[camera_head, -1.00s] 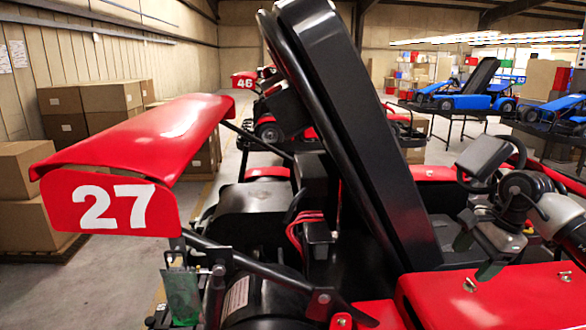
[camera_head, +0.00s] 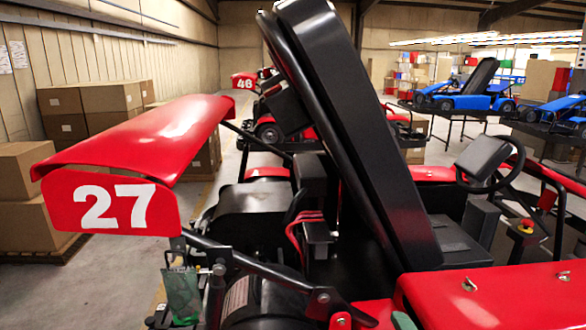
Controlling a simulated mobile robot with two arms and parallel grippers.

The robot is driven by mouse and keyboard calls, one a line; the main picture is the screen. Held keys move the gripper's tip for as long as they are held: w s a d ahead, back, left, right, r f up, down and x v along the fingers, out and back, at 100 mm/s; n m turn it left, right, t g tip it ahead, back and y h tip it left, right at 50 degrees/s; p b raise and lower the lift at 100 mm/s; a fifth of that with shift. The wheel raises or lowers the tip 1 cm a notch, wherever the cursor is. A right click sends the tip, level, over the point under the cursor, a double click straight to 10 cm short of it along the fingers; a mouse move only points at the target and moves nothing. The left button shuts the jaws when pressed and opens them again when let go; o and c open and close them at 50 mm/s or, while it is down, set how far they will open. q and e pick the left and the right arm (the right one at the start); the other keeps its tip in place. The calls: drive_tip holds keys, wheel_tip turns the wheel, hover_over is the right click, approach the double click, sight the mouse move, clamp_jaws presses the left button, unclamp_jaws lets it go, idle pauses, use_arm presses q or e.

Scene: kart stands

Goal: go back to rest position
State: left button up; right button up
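The red kart with number 27 stands right in front of me. Its red rear wing and number plate (camera_head: 112,204) are at the left, and its tall black seat (camera_head: 362,130) rises in the middle. Its steering wheel (camera_head: 491,165) and a red button on a yellow base (camera_head: 524,227) show at the right. A translucent green thing (camera_head: 181,294) hangs at the kart's rear frame. A small green piece (camera_head: 403,320) shows at the bottom edge by the red side panel (camera_head: 495,296). Neither of my grippers is in view.
Cardboard boxes (camera_head: 32,190) stand on a pallet at the left, with more boxes (camera_head: 90,108) behind. Another red kart, number 46 (camera_head: 244,80), is farther back. Blue karts (camera_head: 468,97) sit on dark stands at the right. The floor at the lower left (camera_head: 105,285) is clear.

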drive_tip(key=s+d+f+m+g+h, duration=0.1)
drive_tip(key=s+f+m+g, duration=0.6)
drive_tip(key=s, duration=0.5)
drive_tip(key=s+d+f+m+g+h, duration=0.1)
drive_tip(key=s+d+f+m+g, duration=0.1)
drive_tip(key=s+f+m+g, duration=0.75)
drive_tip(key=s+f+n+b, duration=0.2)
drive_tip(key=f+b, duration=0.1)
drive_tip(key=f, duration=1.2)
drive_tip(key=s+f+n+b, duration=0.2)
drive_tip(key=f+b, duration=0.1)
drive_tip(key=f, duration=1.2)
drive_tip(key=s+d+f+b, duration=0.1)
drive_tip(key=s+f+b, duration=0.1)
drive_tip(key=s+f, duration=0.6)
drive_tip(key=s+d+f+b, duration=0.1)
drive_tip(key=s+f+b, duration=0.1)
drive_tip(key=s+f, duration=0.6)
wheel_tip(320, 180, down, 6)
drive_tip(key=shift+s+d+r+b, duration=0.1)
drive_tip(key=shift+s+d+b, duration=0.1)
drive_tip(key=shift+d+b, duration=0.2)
